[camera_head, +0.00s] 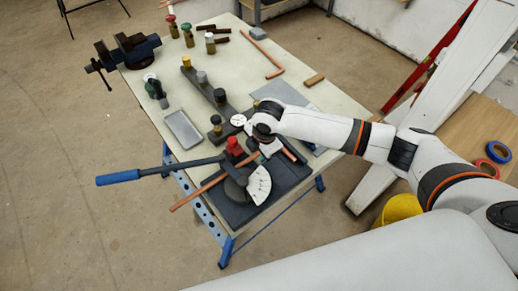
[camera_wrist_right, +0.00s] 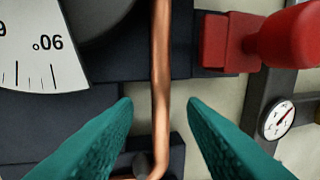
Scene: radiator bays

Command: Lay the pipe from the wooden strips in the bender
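A copper pipe (camera_head: 200,192) lies across the dark bender (camera_head: 235,208) at the table's near end, one end jutting out past the near edge. In the right wrist view the pipe (camera_wrist_right: 161,60) runs straight between my right fingertips (camera_wrist_right: 160,104) and curves left at the bottom. The teal fingers are open, with a gap on each side of the pipe. In the head view my right gripper (camera_head: 262,143) is over the bender, its fingers mostly hidden. The bender has a white angle scale (camera_head: 258,186) and a red handle (camera_head: 235,146). My left gripper is not in view.
A blue-handled lever (camera_head: 140,175) sticks out left of the table. A grey tray (camera_head: 183,130), a dark rail with gauges and fittings (camera_head: 205,88) and a vise (camera_head: 128,50) lie beyond. Another bent copper pipe (camera_head: 262,52) and dark strips (camera_head: 206,27) lie at the far end.

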